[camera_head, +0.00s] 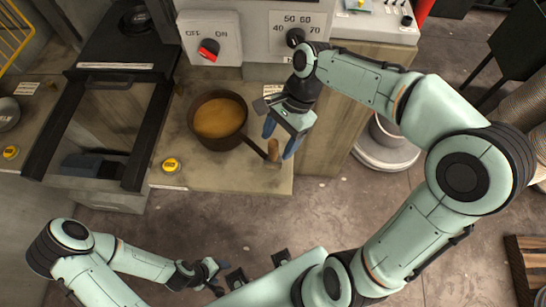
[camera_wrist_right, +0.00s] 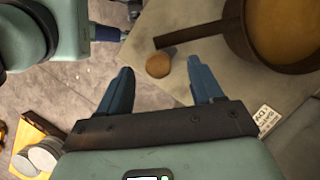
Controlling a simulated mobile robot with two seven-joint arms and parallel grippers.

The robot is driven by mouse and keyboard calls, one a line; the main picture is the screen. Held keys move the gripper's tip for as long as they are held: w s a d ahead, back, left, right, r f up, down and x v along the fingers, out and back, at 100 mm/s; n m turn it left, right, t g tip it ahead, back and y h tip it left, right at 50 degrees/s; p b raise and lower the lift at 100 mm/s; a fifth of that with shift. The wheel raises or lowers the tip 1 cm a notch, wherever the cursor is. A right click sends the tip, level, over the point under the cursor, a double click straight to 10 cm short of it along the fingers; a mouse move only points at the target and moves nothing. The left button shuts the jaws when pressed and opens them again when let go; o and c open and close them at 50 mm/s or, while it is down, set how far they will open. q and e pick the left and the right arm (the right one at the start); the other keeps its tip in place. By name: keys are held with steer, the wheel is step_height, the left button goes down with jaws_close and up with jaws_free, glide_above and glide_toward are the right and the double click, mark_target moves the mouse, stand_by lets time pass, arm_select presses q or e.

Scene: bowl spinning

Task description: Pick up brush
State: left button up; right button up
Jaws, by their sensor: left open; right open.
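What looks like the brush, a short wooden piece (camera_head: 274,150), stands near the front right corner of the counter, by the end of the pan's handle. In the right wrist view its round brown end (camera_wrist_right: 158,66) shows between the fingertips. My right gripper (camera_head: 281,138) is open, its blue fingers reaching down over the counter's right edge, either side of the brush in the picture. I cannot tell whether they touch it. My left gripper (camera_head: 217,276) is open and empty, low in the head view, well away from the counter.
A brown pan (camera_head: 220,142) with yellowish-brown contents stands on the counter (camera_head: 215,178), its dark handle pointing toward the brush. A yellow button (camera_head: 171,165) is at the front. Control boxes, one with a red switch (camera_head: 209,49), stand behind. Floor is free in front.

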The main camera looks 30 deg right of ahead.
mark_target(273, 153)
steer(key=x, duration=0.5)
steer(key=shift+f, duration=0.25)
jaws_close()
